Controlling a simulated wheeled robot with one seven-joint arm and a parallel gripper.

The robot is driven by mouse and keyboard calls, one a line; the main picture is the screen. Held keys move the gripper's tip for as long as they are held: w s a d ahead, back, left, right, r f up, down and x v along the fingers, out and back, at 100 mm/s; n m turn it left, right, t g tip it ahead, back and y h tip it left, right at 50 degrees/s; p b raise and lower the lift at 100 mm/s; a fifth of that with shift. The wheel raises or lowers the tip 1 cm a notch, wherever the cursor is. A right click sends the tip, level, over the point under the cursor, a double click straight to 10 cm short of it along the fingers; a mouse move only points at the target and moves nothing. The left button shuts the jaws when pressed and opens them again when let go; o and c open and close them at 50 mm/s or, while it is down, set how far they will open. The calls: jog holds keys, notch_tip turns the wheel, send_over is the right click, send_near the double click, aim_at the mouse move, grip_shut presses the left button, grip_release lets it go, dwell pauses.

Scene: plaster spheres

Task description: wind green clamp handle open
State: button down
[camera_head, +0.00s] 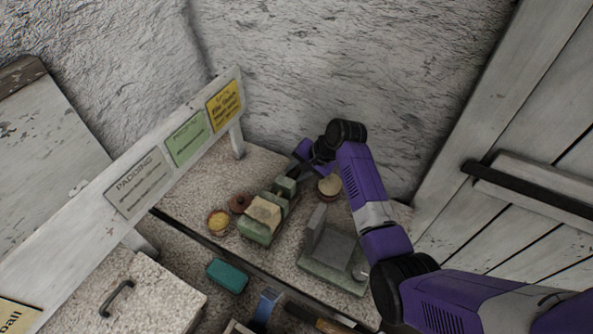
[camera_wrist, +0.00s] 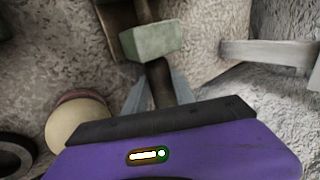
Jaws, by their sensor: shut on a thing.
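The green clamp (camera_head: 256,232) stands on the speckled counter below the sign rail, with a tan block (camera_head: 265,211) between its jaws. Its rear green end (camera_head: 286,185) also shows in the wrist view (camera_wrist: 152,41). A dark handle (camera_wrist: 160,84) sticks out from that end towards my gripper. My gripper (camera_wrist: 159,92) is shut on this handle, with one pale finger on each side of it. In the head view my gripper (camera_head: 306,169) reaches the clamp from behind and is partly hidden by my wrist.
A pale round-topped pot (camera_head: 329,186) stands right of the clamp, near my wrist. A grey-green angled stand (camera_head: 333,257) is further right. A yellow-filled bowl (camera_head: 219,222), a brown ring-like item (camera_head: 240,203) and a teal block (camera_head: 228,275) lie left and front. The wall rises close behind.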

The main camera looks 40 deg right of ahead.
jog(key=c, duration=1)
grip_release()
jog(key=shift+c, duration=0.2)
jog(key=v, duration=0.7)
jog(key=shift+s+r+b, duration=0.15)
jog(key=shift+r+b, duration=0.25)
jog(key=shift+b, duration=0.05)
